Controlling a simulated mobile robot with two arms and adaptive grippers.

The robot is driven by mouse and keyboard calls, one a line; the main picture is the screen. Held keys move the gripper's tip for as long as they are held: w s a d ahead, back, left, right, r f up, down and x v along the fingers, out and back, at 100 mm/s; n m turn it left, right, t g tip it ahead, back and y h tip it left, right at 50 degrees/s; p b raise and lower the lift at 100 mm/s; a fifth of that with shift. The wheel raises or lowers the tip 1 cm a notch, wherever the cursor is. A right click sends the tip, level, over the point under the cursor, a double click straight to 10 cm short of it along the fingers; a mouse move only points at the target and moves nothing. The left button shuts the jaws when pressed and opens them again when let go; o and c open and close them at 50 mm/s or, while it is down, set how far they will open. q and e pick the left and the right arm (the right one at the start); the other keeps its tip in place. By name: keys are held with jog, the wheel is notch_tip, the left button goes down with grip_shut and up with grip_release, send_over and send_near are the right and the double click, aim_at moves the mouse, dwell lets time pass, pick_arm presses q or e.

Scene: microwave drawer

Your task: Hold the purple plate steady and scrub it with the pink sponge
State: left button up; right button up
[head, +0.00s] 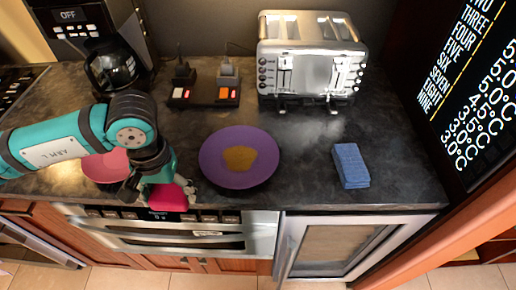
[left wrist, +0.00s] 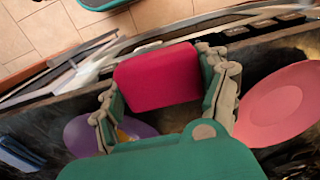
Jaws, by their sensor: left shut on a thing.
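The purple plate (head: 213,166) lies on the dark counter near its front edge, with a brown stain (head: 240,158) in its middle. My left gripper (head: 170,192) is just left of the plate, shut on the pink sponge (head: 168,199) near the counter's front edge. In the left wrist view the sponge (left wrist: 158,78) sits between both fingers of my left gripper (left wrist: 162,92), and the purple plate (left wrist: 82,134) is partly hidden behind the gripper. The sponge looks apart from the plate. My right gripper is in neither view.
A pink plate (head: 97,168) lies left, partly under my left arm. A blue sponge (head: 350,165) lies right of the purple plate. A silver toaster (head: 310,60), a black two-switch device (head: 205,92) and a coffee maker (head: 110,68) stand behind. Counter between plate and blue sponge is clear.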

pick_arm(q)
jog(key=shift+s+a, duration=0.2)
jog(key=shift+a, duration=0.35)
jog(key=shift+w+d, duration=0.15)
jog(key=shift+d, duration=0.05)
jog(key=w+d, duration=0.2)
jog(key=w+d+r, duration=0.1)
jog(key=w+d, duration=0.1)
jog(key=w, duration=0.1)
jog(key=w+d, duration=0.2)
jog(key=shift+w+d+r, duration=0.15)
jog(key=shift+w+r, duration=0.25)
jog(key=w+d, duration=0.2)
jog(key=w+d+r, duration=0.1)
jog(key=d, duration=0.1)
jog(key=w+d+r, duration=0.1)
jog(key=w+d, duration=0.1)
jog(key=d, duration=0.1)
jog(key=shift+w+d+r, duration=0.1)
jog(key=shift+w+r, duration=0.15)
jog(key=shift+w, duration=0.05)
jog(key=shift+w+d+r, duration=0.2)
jog(key=shift+d, duration=0.1)
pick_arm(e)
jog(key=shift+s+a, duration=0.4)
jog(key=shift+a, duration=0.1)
